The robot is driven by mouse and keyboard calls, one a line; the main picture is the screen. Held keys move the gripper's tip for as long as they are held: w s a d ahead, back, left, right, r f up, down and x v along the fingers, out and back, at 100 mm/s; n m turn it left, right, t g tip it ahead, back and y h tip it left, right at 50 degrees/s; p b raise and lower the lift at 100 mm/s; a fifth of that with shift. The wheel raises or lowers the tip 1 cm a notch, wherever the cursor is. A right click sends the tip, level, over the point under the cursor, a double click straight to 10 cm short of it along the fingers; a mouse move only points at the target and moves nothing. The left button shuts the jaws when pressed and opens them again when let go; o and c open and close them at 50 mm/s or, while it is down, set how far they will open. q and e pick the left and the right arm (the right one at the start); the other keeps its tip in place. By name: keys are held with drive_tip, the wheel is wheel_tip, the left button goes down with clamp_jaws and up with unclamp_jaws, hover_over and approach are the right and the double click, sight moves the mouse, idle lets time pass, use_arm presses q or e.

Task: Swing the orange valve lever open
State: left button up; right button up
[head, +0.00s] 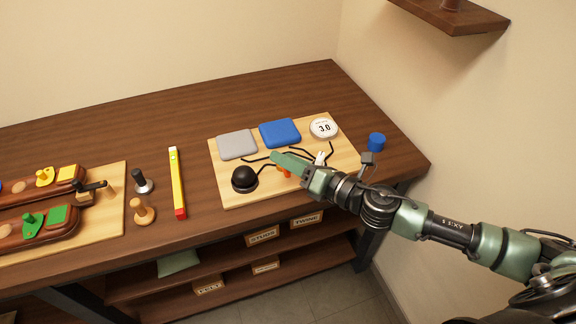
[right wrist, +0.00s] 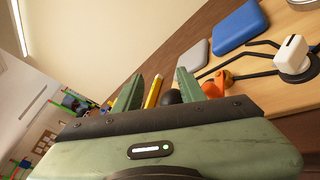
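The orange valve lever (head: 284,172) is on the light wooden board, mostly hidden behind my right gripper in the head view. In the right wrist view the orange lever (right wrist: 217,82) shows just right of the right-hand finger, outside the gap between the fingers. I cannot tell whether they touch. My right gripper (head: 278,158) reaches in from the right, low over the board. In the right wrist view its two green fingers (right wrist: 160,92) stand apart, with no object held between them. My left gripper is not in view.
The board (head: 228,186) also carries a black dome (head: 244,178), a grey pad (head: 237,144), a blue pad (head: 280,133), a round dial (head: 323,128), a white handle (head: 320,158) and black lines. A yellow level (head: 177,180) lies left. A blue knob (head: 376,141) is right.

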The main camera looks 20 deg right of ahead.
drive_tip(key=d+f+n+g, duration=0.1)
drive_tip(key=d+n, duration=0.1)
drive_tip(key=n, duration=0.1)
drive_tip(key=d+f+n+g, duration=0.1)
drive_tip(key=d+n+g, duration=0.1)
drive_tip(key=n, duration=0.2)
drive_tip(key=s+d+f+n+g+y, duration=0.1)
drive_tip(key=d+n+g, duration=0.1)
drive_tip(key=n, duration=0.2)
drive_tip(key=shift+d+f, duration=0.15)
drive_tip(key=shift+f, duration=0.15)
drive_tip(key=shift+w+p, duration=0.15)
drive_tip(key=shift+p, duration=0.15)
drive_tip(key=p+x, duration=0.2)
drive_tip(key=x, duration=0.4)
drive_tip(key=shift+w+a+f, duration=0.1)
drive_tip(key=shift+a+f, duration=0.05)
drive_tip(key=shift+a, duration=0.1)
drive_tip(key=shift+w+a+f, duration=0.25)
drive_tip(key=shift+a, duration=0.05)
clamp_jaws()
